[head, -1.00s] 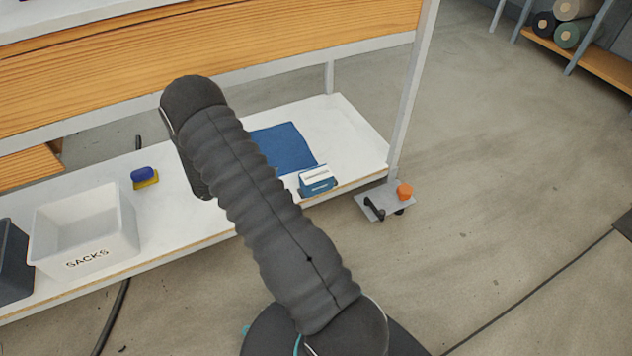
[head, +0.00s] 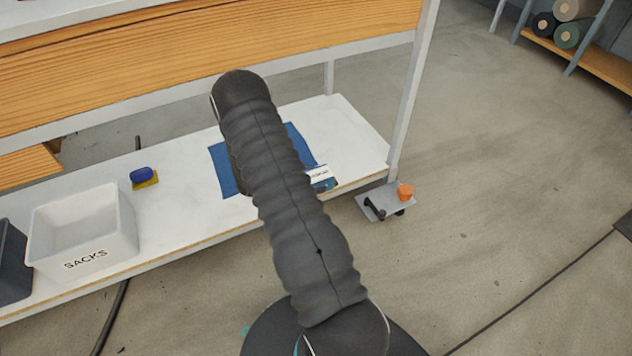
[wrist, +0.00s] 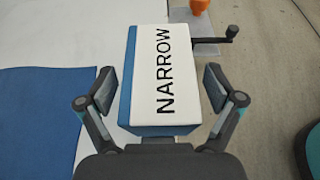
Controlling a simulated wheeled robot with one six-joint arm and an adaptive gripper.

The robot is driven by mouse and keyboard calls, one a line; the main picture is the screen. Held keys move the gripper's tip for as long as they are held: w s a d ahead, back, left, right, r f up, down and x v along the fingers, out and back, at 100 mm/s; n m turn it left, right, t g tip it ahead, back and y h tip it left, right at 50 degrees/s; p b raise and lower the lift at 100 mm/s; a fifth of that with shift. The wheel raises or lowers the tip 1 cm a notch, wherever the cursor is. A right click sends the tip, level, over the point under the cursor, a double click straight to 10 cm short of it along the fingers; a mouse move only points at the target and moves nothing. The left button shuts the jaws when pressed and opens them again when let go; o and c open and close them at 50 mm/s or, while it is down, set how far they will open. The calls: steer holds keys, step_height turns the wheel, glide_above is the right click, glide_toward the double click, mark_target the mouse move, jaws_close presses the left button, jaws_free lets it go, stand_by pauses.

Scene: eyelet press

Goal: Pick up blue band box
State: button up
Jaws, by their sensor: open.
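The blue band box (wrist: 165,75) is white on top with a blue side and the word NARROW. In the wrist view it lies between the two open fingers of my gripper (wrist: 160,95), which shows no visible grip on it. How far the fingers are above the box I cannot tell. In the head view the box (head: 320,177) sits near the front right of the low white shelf, partly hidden by my arm.
A blue mat (head: 222,170) lies left of the box. A SACKS bin (head: 85,235) and a blue and yellow block (head: 143,177) stand further left. An orange-knobbed plate (head: 388,203) juts beyond the shelf's right end. A table leg (head: 410,100) rises there.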

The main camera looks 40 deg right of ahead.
steer(key=shift+d, duration=0.25)
steer(key=c, duration=1.1)
steer(key=shift+c, duration=0.3)
